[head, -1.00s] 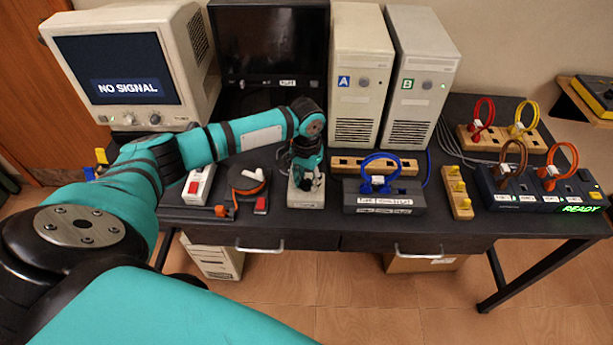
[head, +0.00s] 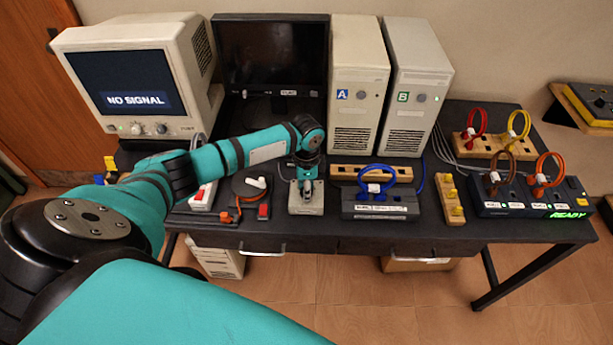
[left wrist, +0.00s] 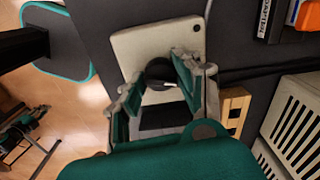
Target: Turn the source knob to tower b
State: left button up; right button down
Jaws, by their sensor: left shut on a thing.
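The source knob (left wrist: 158,71) is a round black knob with a white mark, on a pale selector box (left wrist: 128,44). In the head view the box (head: 305,208) stands near the front edge of the table, and my gripper hides the knob. My left gripper (left wrist: 158,84) points down over the box and is shut on the knob, one finger on each side of it. It also shows in the head view (head: 307,184). Tower B (head: 415,85), with a green B label, stands right of tower A (head: 357,85), with a blue A label. My right gripper is out of view.
A CRT monitor (head: 130,85) reads NO SIGNAL; a flat screen (head: 270,62) beside it is dark. A red-switch power strip (head: 203,196) and an orange cable reel (head: 250,190) lie left of the box. A dark unit with a blue loop (head: 380,207) stands close on its right.

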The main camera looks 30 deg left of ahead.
pick_arm(q)
jog(key=m, duration=0.5)
jog(key=shift+m, duration=0.3)
dwell(0.4)
jog(key=shift+w, duration=0.1)
jog(key=o, duration=1.1)
jog(key=shift+o, duration=0.2)
notch_tip(320, 180, up, 12)
jog(key=shift+d, duration=0.1)
